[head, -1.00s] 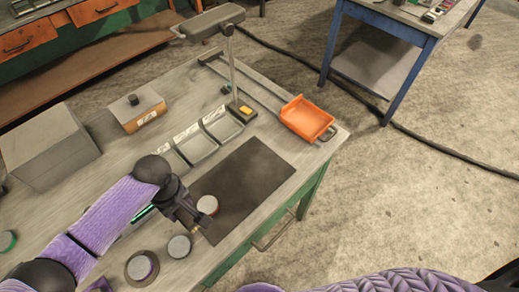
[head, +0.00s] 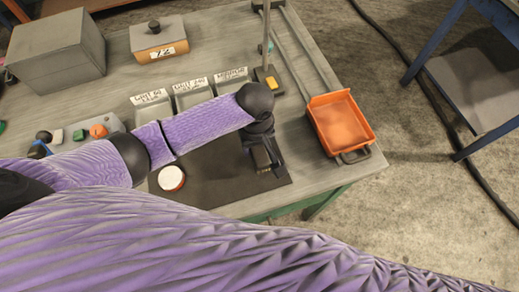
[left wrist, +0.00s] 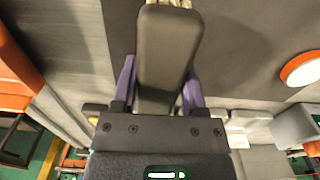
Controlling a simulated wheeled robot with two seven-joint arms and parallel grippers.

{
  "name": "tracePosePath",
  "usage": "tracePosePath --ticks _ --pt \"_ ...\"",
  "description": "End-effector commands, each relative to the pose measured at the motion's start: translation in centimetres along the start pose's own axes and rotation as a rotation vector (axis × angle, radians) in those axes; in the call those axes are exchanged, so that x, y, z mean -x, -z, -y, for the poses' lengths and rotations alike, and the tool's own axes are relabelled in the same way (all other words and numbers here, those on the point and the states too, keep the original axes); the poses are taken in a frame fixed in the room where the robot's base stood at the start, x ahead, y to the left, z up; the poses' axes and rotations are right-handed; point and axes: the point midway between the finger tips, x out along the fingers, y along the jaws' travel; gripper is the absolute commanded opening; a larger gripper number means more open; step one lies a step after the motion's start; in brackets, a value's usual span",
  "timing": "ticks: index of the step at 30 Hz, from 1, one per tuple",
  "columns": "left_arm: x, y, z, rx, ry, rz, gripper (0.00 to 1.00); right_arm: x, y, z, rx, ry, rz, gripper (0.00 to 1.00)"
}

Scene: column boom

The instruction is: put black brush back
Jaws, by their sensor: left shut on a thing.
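My left gripper (head: 268,148) is over the right end of the dark mat (head: 215,178), shut on the black brush (head: 261,158). The brush is small in the head view, partly hidden by the gripper. In the left wrist view the brush (left wrist: 168,45) is a dark rounded block between the two purple fingers, with pale bristles at the top edge of the picture. I cannot tell whether it touches the mat. My right gripper is not in view.
A white disc with a red rim (head: 171,178) lies on the mat. Labelled grey trays (head: 190,97), a post base (head: 268,80) and an orange scoop-like tray (head: 341,125) are behind and right. A grey box (head: 56,52) and labelled block (head: 158,36) stand at the back left.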

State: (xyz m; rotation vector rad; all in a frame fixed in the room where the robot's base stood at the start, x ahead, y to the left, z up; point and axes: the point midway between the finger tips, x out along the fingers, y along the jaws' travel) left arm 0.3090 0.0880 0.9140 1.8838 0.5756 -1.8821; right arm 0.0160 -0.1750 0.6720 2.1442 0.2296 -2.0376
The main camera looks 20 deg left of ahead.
Motion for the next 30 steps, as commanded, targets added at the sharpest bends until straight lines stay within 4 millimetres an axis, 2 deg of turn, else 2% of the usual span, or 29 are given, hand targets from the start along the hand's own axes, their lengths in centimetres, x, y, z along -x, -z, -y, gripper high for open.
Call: tracePosePath --ticks 1,4,13,14,18,19,27,30 --pt "-1.3 0.0 0.1 0.0 0.004 0.001 0.0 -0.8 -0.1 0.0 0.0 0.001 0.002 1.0" --pt "-2.9 0.0 0.1 0.0 0.002 0.001 0.0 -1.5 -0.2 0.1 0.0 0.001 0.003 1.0" --pt "-2.9 0.0 0.0 0.0 0.001 0.001 0.0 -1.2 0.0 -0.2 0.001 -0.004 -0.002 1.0" --pt "-2.9 0.0 0.0 0.0 0.001 0.001 0.57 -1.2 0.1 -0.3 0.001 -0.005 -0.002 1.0" --pt "-2.9 0.0 0.0 0.0 0.001 0.0 0.87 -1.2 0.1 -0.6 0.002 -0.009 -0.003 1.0" --pt "-2.9 0.0 0.0 0.0 0.001 0.0 0.91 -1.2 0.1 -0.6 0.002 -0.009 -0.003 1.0" --pt "-2.7 0.0 0.0 -0.001 0.0 0.0 0.91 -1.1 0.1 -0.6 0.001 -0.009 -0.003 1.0" --pt "-1.1 0.0 0.0 0.0 -0.001 -0.001 0.91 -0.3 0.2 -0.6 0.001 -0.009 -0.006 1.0"
